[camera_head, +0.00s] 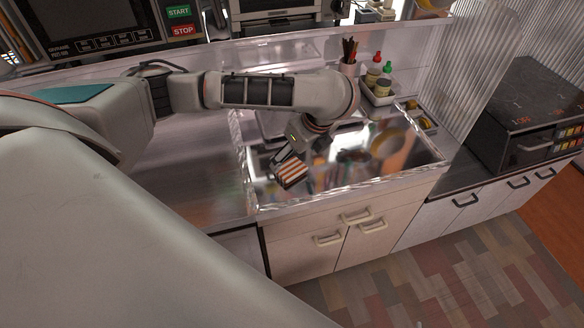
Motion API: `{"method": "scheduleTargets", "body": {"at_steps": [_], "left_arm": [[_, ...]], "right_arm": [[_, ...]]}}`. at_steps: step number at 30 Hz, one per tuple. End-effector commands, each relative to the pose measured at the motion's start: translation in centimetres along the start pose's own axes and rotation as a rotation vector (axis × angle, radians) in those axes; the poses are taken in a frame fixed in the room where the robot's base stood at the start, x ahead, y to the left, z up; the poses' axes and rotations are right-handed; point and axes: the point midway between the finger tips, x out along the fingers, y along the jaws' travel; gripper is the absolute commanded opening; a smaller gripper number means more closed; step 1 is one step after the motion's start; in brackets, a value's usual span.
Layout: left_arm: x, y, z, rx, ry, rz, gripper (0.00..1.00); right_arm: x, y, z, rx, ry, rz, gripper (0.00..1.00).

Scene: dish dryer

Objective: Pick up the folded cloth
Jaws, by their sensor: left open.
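The folded cloth (292,174) is a small block with orange, white and dark stripes, low at the left part of the shiny metal sink area. My left arm reaches in from the left across the counter and bends down. My left gripper (284,157) is open right at the cloth, and partly covers its upper side. I cannot tell whether the fingers touch the cloth. My right gripper is not in view.
A reflective metal sink area (405,165) surrounds the cloth. Behind it stand a utensil cup (348,68) and a caddy (382,95) with bottles. A dark oven-like box (530,115) stands at the right. Counter to the left (190,180) is clear.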

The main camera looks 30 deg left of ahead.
Motion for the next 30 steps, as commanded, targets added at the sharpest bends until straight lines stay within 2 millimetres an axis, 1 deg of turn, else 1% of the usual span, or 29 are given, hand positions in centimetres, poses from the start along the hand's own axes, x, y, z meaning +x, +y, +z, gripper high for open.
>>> {"method": "scheduleTargets", "body": {"at_steps": [1, 5, 12, 15, 19, 25, 26, 27, 30], "left_arm": [[1.0, 0.1, -0.2, 0.0, 0.002, 0.005, 0.78], [2.1, 0.1, -0.3, 0.001, 0.003, 0.004, 0.78], [5.5, 0.2, -0.8, 0.0, 0.005, 0.005, 0.78], [6.3, 0.1, -0.7, 0.0, 0.004, 0.003, 0.78], [6.5, 0.1, -0.5, 0.0, 0.002, -0.001, 0.78], [6.4, 0.0, -0.4, -0.001, 0.002, -0.002, 0.78], [6.4, 0.0, -0.4, -0.001, 0.002, -0.002, 0.73], [6.4, 0.0, -0.4, -0.001, 0.002, -0.002, 0.63], [6.4, 0.0, -0.4, -0.001, 0.002, -0.002, 0.4]], "right_arm": [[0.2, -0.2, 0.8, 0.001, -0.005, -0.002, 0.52], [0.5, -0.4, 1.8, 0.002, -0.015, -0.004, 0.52], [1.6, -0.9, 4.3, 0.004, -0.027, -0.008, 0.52], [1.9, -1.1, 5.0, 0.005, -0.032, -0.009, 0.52], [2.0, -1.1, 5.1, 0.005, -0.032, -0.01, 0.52], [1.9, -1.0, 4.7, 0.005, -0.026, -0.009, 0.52], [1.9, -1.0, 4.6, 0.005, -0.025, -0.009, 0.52], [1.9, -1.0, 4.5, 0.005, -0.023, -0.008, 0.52], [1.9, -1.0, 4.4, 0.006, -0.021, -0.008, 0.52]]}}
